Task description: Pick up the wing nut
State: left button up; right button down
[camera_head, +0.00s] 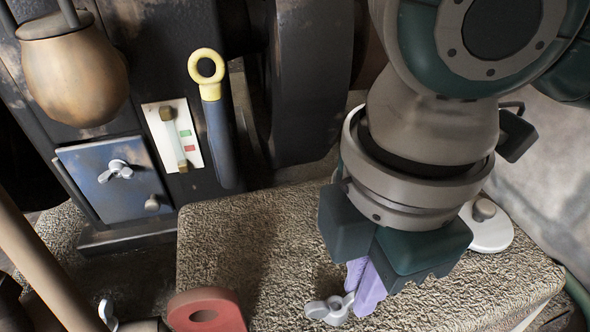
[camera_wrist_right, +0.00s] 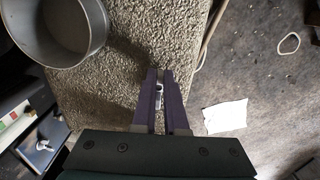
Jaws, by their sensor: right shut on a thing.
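A grey metal wing nut (camera_head: 330,309) shows at the front of the rough, textured block. My right gripper (camera_head: 362,286) reaches down from the upper right, and its purple fingers are shut on the wing nut. In the right wrist view the wing nut (camera_wrist_right: 159,96) shows as a small pale piece between the fingertips (camera_wrist_right: 159,84). The fingers hide part of it. I cannot tell whether it still touches the block's surface. My left gripper is not in view.
The textured block (camera_head: 235,240) has free room left of my gripper. A red ring-ended part (camera_head: 205,312) is at its front edge. A blue panel (camera_head: 110,185) with another wing nut (camera_head: 115,171) and a yellow-ringed handle (camera_head: 213,110) stand behind.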

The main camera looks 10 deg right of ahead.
jog(key=shift+r+p, duration=0.3)
jog(key=shift+r, duration=0.15)
notch_tip(320, 180, up, 19)
jog(key=p, duration=1.2)
jog(key=shift+r, duration=0.1)
